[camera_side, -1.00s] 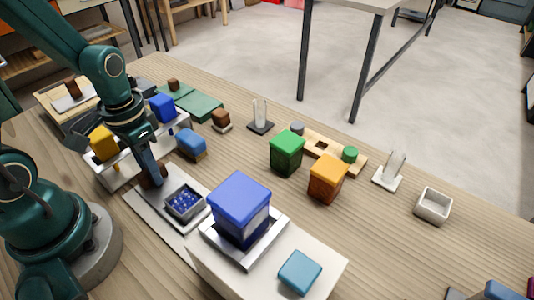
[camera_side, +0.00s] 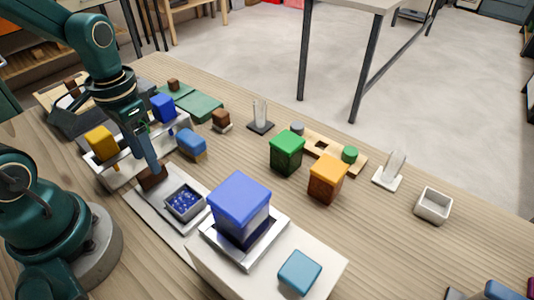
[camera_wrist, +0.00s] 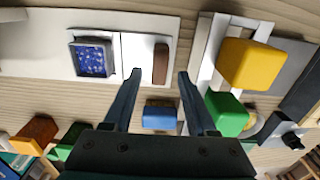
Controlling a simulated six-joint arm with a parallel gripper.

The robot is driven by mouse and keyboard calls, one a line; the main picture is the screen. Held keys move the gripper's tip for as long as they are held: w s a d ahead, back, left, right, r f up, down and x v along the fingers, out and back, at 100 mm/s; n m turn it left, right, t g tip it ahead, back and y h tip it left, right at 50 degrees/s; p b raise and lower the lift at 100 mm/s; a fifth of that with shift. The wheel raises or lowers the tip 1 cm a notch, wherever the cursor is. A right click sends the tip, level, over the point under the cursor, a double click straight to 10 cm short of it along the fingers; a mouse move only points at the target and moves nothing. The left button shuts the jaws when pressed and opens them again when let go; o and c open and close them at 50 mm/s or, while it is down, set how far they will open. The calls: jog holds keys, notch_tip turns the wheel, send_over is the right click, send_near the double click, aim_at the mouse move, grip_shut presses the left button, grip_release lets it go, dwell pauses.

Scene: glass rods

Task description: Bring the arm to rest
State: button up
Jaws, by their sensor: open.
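My gripper (camera_side: 156,168) is low over the pale board (camera_side: 162,209) at the left of the table. In the wrist view its two fingers (camera_wrist: 159,73) are apart with nothing gripped. A dark brown block (camera_side: 152,179) lies on the board just below the fingertips; in the wrist view the brown block (camera_wrist: 161,63) shows between and beyond the tips. A grey tray with blue contents (camera_side: 184,202) stands beside it on the same board, and it also shows in the wrist view (camera_wrist: 93,58).
A large blue-lidded box (camera_side: 239,205) stands close on the right. A yellow block (camera_side: 101,143) and blue blocks (camera_side: 190,143) are near the arm. Green (camera_side: 287,152) and orange (camera_side: 327,178) boxes stand mid-table. Clear holders (camera_side: 260,117) stand farther back.

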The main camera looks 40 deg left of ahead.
jog(key=shift+r, duration=0.55)
jog(key=shift+w+d+r, duration=0.2)
jog(key=shift+r, duration=0.1)
jog(key=s+d+r+t, duration=0.2)
jog(key=d+r+t, duration=0.3)
jog(key=r, duration=0.3)
jog(key=shift+d+r+t, duration=0.25)
jog(key=shift+d+t, duration=0.05)
jog(key=shift+d, duration=0.1)
jog(key=shift+s, duration=0.1)
dwell(0.8)
